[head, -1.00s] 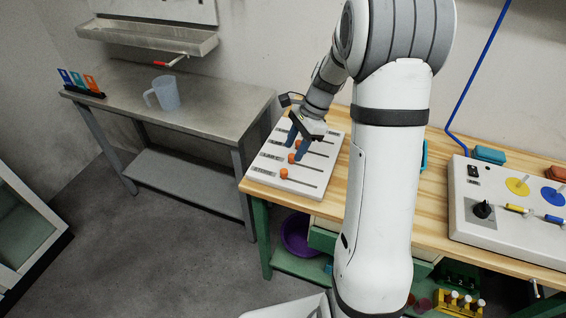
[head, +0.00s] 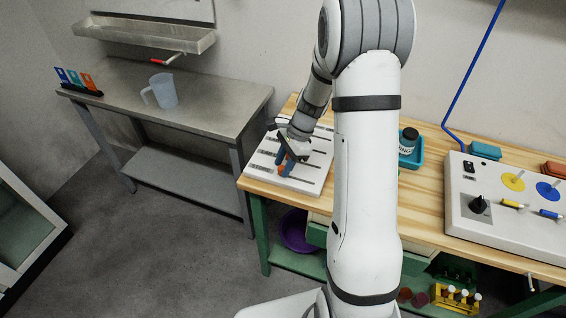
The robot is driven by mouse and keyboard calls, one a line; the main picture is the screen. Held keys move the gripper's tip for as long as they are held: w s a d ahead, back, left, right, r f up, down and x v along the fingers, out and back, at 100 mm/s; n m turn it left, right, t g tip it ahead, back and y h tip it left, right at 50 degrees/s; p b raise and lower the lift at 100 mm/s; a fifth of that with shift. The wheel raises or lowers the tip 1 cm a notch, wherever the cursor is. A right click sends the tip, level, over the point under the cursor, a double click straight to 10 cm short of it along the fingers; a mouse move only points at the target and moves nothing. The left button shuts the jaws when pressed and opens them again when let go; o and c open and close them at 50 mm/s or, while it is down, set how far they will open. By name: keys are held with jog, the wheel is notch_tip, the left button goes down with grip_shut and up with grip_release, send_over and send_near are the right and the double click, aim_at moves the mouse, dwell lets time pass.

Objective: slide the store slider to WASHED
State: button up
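The white slider board (head: 312,178) lies on the left end of the wooden bench in the head view. It has several dark slots with small labels beside them, too small to read clearly now. One orange knob (head: 282,169) shows low on the board, at the front row. Whether the fingers touch or grip the knob cannot be told. The gripper and wrist hide the other knobs and part of the board.
Right of my arm stands a blue tray (head: 416,158) with a dark-capped jar (head: 408,141). A control panel (head: 470,228) fills the bench's right side.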

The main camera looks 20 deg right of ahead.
grip_shut()
dwell(0.4)
